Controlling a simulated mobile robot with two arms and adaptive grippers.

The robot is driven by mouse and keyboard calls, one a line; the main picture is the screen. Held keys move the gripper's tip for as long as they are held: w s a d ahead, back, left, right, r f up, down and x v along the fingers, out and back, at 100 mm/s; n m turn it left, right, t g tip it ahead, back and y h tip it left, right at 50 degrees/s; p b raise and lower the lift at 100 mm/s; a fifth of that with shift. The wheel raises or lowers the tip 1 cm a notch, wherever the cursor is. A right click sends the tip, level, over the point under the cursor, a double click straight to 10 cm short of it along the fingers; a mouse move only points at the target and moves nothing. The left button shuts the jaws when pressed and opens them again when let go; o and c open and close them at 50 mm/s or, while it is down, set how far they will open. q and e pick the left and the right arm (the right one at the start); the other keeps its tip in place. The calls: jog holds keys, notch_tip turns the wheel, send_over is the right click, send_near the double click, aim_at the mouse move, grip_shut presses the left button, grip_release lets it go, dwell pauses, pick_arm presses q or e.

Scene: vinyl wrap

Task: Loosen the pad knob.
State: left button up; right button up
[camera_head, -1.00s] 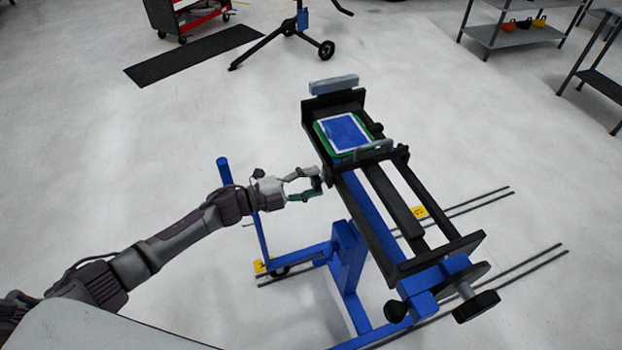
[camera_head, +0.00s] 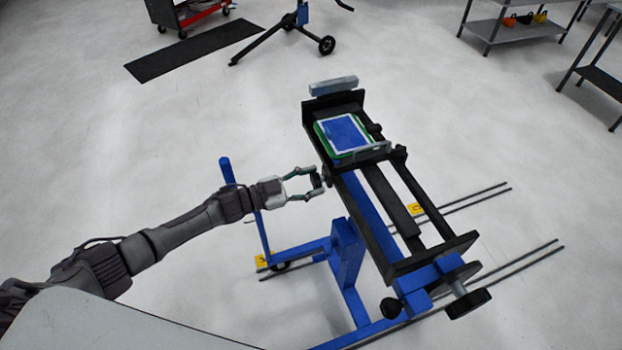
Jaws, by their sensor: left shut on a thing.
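A black and blue stand carries a long black frame (camera_head: 440,258). A pad with a blue and white top and green edge (camera_head: 345,134) lies in the frame's far end. My left gripper (camera_head: 320,183) comes in from the left at the frame's left side, level with the pad. Its fingers are shut on a small dark pad knob (camera_head: 328,179) there, which is mostly hidden by the fingers. My right gripper is out of view.
A round black knob (camera_head: 468,303) and a black ball handle (camera_head: 390,308) are at the frame's near end. A blue upright post (camera_head: 227,170) stands close behind my left forearm. Dark floor rails (camera_head: 520,266) lie at the right.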

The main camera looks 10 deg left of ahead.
pick_arm(q)
jog(key=shift+f+n, duration=0.1)
jog(key=shift+n, duration=1.4)
jog(key=o, duration=1.2)
jog(key=shift+c, duration=0.2)
jog(key=v, duration=1.2)
